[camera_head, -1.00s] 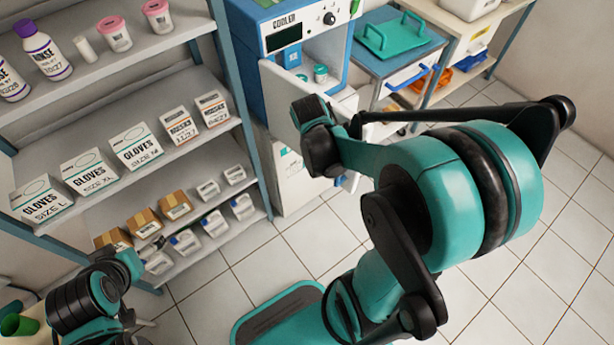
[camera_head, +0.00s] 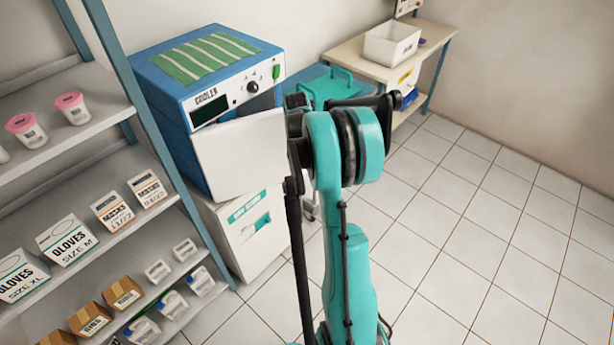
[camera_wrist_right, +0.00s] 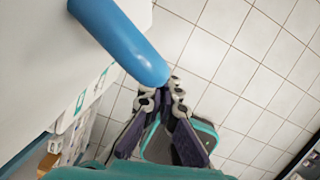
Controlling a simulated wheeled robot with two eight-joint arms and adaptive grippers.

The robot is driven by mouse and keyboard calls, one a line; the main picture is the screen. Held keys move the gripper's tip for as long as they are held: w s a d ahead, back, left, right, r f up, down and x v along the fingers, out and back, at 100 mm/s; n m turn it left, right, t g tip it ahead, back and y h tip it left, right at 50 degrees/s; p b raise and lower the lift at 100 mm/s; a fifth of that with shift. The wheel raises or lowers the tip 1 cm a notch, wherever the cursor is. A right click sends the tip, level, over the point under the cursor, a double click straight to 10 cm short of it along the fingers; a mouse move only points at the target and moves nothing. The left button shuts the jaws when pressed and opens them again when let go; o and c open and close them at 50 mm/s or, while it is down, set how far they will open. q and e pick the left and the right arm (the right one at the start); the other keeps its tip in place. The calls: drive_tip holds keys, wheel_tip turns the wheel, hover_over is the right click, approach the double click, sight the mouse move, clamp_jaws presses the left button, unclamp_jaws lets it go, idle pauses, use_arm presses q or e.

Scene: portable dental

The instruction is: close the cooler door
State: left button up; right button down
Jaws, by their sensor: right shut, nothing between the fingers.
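The blue cooler (camera_head: 165,100) stands on a white cabinet at the back left in the head view. Its white door (camera_head: 240,150) now covers most of the front opening, and the inside is not visible. In the right wrist view, the blue handle (camera_wrist_right: 122,42) juts from a white panel (camera_wrist_right: 60,95) at the left. My right gripper (camera_wrist_right: 166,92) is shut and empty, its fingertips close to the handle's end. Contact is unclear. In the head view, my right arm hides this gripper. My left gripper is not in view.
A shelf rack (camera_head: 95,240) with glove and mask boxes stands left of the cooler. The white cabinet (camera_head: 245,235) is below it. A cart with a green tray (camera_head: 328,88) and a bench with a white bin (camera_head: 391,43) stand right. The tiled floor (camera_head: 470,230) at right is clear.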

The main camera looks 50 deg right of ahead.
use_arm(q)
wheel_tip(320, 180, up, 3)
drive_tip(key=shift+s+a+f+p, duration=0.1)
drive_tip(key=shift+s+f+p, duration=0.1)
drive_tip(key=shift+p, duration=1)
use_arm(e)
drive_tip(key=w+d, duration=0.3)
drive_tip(key=w, duration=0.4)
drive_tip(key=w+d, duration=0.3)
drive_tip(key=w, duration=0.4)
drive_tip(key=shift+w+r, duration=0.1)
drive_tip(key=shift+a, duration=0.1)
